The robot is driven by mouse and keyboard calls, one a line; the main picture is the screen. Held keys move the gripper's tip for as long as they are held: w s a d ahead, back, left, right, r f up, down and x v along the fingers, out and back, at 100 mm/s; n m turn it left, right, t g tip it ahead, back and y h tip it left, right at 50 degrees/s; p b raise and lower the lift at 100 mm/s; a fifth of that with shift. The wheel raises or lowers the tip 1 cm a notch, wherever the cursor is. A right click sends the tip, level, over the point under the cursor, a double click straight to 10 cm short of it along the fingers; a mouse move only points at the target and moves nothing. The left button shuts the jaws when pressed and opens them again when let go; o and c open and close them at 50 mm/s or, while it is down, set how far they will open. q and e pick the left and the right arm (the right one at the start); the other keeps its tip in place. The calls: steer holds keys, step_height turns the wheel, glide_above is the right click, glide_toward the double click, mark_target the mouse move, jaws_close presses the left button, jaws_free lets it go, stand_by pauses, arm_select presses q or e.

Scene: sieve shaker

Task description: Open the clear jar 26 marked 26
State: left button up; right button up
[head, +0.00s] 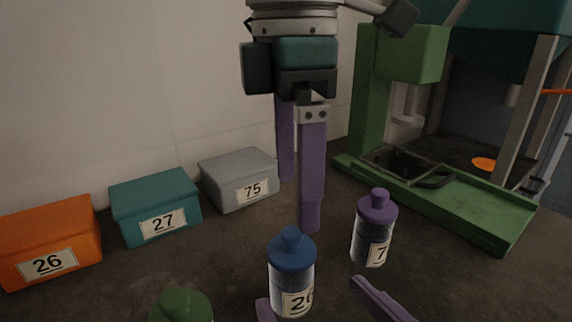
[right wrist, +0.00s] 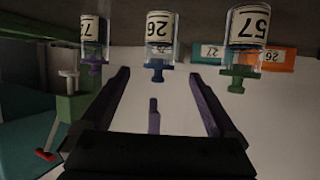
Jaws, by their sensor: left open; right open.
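The clear jar 26 (head: 292,276) stands upright on the bench, its blue lid (head: 291,248) on. In the right wrist view, which is upside down, the jar (right wrist: 158,30) is at top middle with its blue lid (right wrist: 156,70). My right gripper (head: 308,290) is open at the bottom of the head view, its fingertips to either side of the jar in the picture. In its wrist view the gripper (right wrist: 158,74) shows nothing held. My left gripper (head: 298,205) is open and empty, pointing down behind and above the jar, apart from the lid.
A purple-lidded jar (head: 373,235) stands to the right, a green-lidded jar (head: 181,305) at front left. Orange box 26 (head: 75,222), teal box 27 (head: 155,194) and grey box 75 (head: 237,170) line the wall. A green machine (head: 440,195) stands at right.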

mark_target(298, 273)
arm_select(q)
steer(key=shift+w+a, duration=0.2)
steer(key=shift+a, duration=0.1)
steer(key=shift+s+d, duration=0.15)
arm_select(e)
steer(key=x, duration=0.9)
steer(key=shift+w+f, duration=0.25)
steer(key=shift+w, duration=0.1)
steer(key=shift+c, duration=0.4)
jaws_close()
